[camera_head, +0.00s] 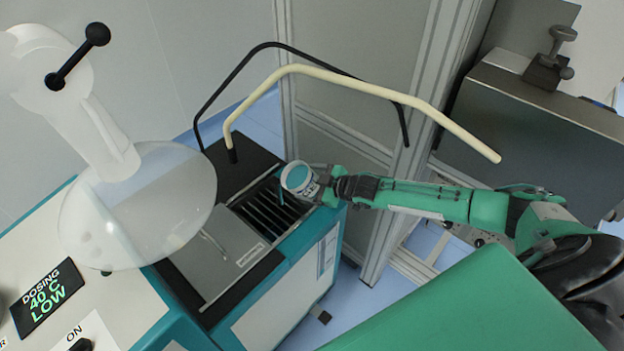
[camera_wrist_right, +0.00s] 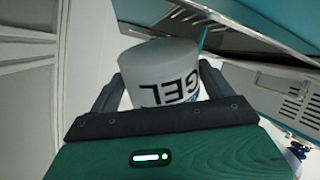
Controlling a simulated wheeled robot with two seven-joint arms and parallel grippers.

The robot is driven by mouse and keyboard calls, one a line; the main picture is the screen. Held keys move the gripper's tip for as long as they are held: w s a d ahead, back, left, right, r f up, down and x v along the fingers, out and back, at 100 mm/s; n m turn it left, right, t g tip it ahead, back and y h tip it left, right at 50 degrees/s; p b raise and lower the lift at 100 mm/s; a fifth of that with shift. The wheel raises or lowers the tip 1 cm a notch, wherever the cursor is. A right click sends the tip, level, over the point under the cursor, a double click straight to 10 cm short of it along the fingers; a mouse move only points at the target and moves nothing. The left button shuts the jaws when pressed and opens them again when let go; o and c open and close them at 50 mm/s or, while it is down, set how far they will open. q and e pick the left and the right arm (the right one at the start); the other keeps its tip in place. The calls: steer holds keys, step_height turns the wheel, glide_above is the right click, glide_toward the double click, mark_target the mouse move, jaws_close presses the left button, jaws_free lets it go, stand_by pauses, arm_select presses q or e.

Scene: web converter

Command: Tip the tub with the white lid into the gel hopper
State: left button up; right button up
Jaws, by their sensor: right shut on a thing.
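A small white tub (camera_head: 312,190) with dark lettering is held at the end of my right arm. Its round end, a white rim around a teal face, points up and left in the head view; I see no white lid on it. My right gripper (camera_head: 325,187) is shut around its side. In the right wrist view the tub (camera_wrist_right: 158,62) shows "GEL" between the fingers of the gripper (camera_wrist_right: 160,90). The gel hopper (camera_head: 265,213), a dark barred opening, lies just below and left of the tub. A thin teal streak (camera_head: 282,190) shows beneath the rim. My left gripper is out of view.
A grey metal plate (camera_head: 215,262) lies beside the opening. A cream bent bar (camera_head: 350,80) and a black one arch above. A clear dome (camera_head: 135,215) hangs at the left, over a panel reading "DOSING 40°C LOW" (camera_head: 47,298). A frame post (camera_head: 400,180) stands behind my right arm.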

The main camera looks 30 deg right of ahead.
steer(key=shift+a+n+h+p, duration=0.3)
steer(key=shift+p, duration=0.05)
steer(key=shift+w+a+f+n+g+h+p, duration=0.15)
steer(key=shift+n+g+h+p, duration=0.2)
steer(key=shift+h, duration=0.25)
steer(key=shift+s+f+n+g+h+p, duration=0.1)
steer(key=shift+n+g+h+p, duration=0.15)
steer(key=shift+n+h+p, duration=0.3)
steer(key=shift+a+r+n+h+p, duration=0.25)
steer(key=shift+r+n+h+p, duration=0.1)
steer(key=shift+r+h+p, duration=0.25)
steer(key=shift+a+r+n+h+p, duration=0.25)
steer(key=shift+r+n+h+p, duration=0.15)
steer(key=shift+h, duration=0.25)
steer(key=shift+w+a+r+n+g+h+p, duration=0.1)
steer(key=shift+a+r+n+g+h+p, duration=0.15)
steer(key=shift+a+r+n+h+p, duration=0.75)
steer(key=shift+w+d+f+m+g+h+p, duration=0.15)
steer(key=shift+m+g+h+p, duration=0.2)
steer(key=shift+p, duration=1.3)
steer(key=shift+a+r+n+h+p, duration=0.3)
steer(key=shift+a+n+h+p, duration=0.15)
steer(key=shift+h+p, duration=0.2)
steer(key=shift+a+r+n+h+p, duration=0.35)
steer(key=shift+a+h+p, duration=0.15)
steer(key=shift+p, duration=0.2)
steer(key=shift+w+a+n+h+p, duration=0.1)
steer(key=shift+a+n+h+p, duration=0.4)
steer(key=shift+a+h, duration=0.25)
steer(key=shift+d, duration=0.1)
